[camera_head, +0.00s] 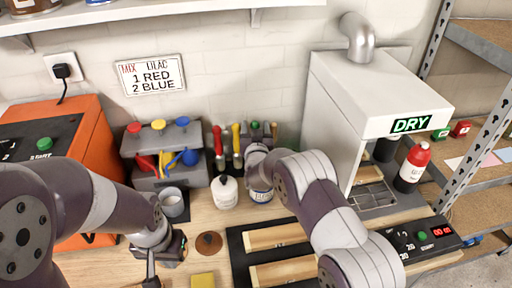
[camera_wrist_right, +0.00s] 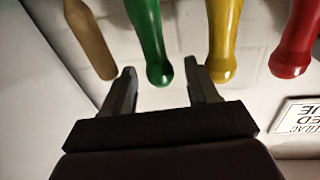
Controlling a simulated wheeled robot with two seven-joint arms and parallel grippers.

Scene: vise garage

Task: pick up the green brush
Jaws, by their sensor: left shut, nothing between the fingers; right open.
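The green brush (camera_head: 254,126) stands handle-up at the back wall, between a yellow-handled brush (camera_head: 236,140) and a wooden-handled one (camera_head: 273,130); my right wrist hides its lower part. In the right wrist view, the green handle (camera_wrist_right: 146,35) shows with its rounded end between the two fingers of my open right gripper (camera_wrist_right: 159,70). The fingers do not grip it; I cannot tell whether they touch it. The yellow handle (camera_wrist_right: 226,40) is close to one finger. My left gripper (camera_head: 158,258) is shut and empty over the bench, far from the brushes.
A red-handled brush (camera_head: 217,142) stands left of the yellow one. A grey cup (camera_head: 172,203) is near my left gripper. The white DRY machine (camera_head: 365,95) is to the right.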

